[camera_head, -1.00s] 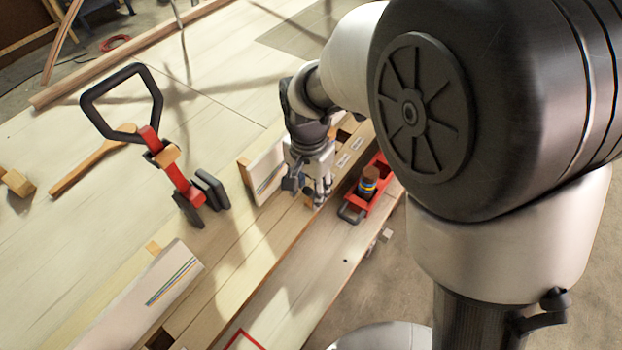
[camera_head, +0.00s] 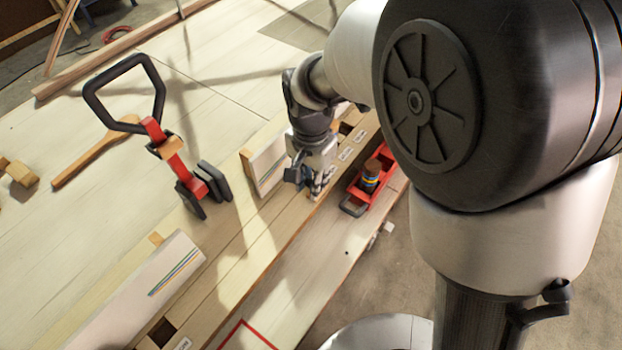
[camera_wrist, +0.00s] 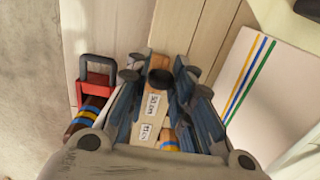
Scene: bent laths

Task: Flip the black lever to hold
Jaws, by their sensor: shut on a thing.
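My gripper (camera_head: 318,192) is low over the wooden plank, between the white board and the red tray. In the wrist view its fingers (camera_wrist: 159,76) stand on either side of a small dark piece, which seems to be the black lever (camera_wrist: 158,80). The fingers hide most of it, and it cannot be made out in the head view. Two white labels (camera_wrist: 152,104) lie beside it on the pale wood, too small to read surely; they also show in the head view (camera_head: 346,153).
The red tray (camera_head: 354,207) with a banded brown cylinder (camera_head: 370,175) stands close right of my gripper. A white striped board (camera_head: 268,162) stands close left. A red tool with a black loop handle (camera_head: 172,160) stands farther left.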

